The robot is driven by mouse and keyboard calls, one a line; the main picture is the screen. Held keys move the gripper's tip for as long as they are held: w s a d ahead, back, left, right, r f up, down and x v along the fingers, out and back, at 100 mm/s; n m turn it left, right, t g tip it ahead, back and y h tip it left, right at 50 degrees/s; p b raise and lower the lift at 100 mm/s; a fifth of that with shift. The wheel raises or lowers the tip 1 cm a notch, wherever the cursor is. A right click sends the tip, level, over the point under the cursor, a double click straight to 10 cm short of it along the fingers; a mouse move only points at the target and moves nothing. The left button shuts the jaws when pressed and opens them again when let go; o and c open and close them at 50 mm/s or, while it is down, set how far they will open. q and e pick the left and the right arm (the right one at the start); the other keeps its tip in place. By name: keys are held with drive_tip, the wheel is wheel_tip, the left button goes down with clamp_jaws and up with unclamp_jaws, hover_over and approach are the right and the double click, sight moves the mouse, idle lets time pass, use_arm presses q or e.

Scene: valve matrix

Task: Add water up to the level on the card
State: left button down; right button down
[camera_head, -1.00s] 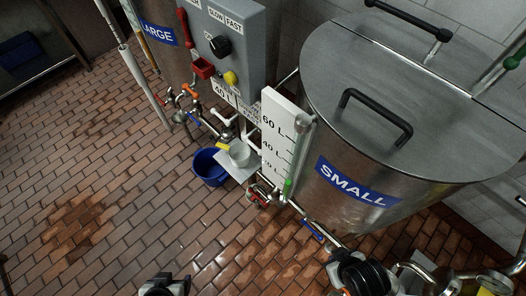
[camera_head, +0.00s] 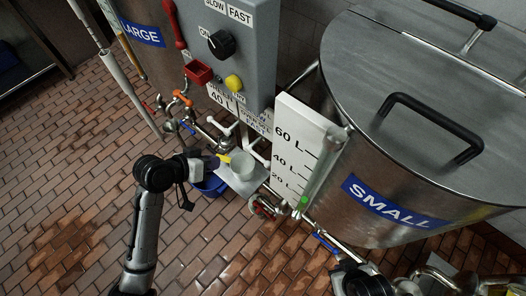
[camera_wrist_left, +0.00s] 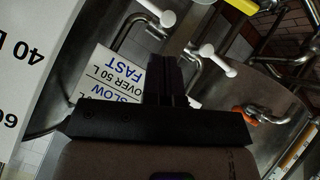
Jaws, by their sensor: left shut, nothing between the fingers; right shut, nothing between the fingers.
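The level card (camera_head: 220,97) reads 40 L and hangs under the grey control box. The SMALL tank (camera_head: 395,200) has a white scale board (camera_head: 296,150) marked 20, 40 and 60 L. A sight tube (camera_head: 325,165) stands beside it, with a green marker (camera_head: 304,201) near its bottom. White tap handles (camera_head: 222,126) sit on pipes below the box; they also show in the left wrist view (camera_wrist_left: 213,52).
A second card (camera_head: 256,121) mentions SLOW, OVER 50 L and FAST; it shows upside down in the left wrist view (camera_wrist_left: 125,78). The control box (camera_head: 235,45) carries a black knob and yellow button.

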sight(260, 158)
use_arm(q)
drive_tip(key=d+h, duration=0.1)
drive_tip(key=d+r+h, duration=0.1)
drive_tip(key=shift+w+d+h, duration=0.15)
drive_tip(key=shift+d+h, duration=0.15)
drive_tip(key=shift+d, duration=0.05)
use_arm(e)
drive_tip(key=shift+s+d+f, duration=0.1)
drive_tip(key=shift+s+d, duration=0.15)
drive_tip(key=shift+d, duration=0.2)
use_arm(q)
drive_tip(key=shift+w, duration=0.1)
use_arm(e)
drive_tip(key=shift+w+a, duration=0.1)
drive_tip(key=shift+a, duration=0.05)
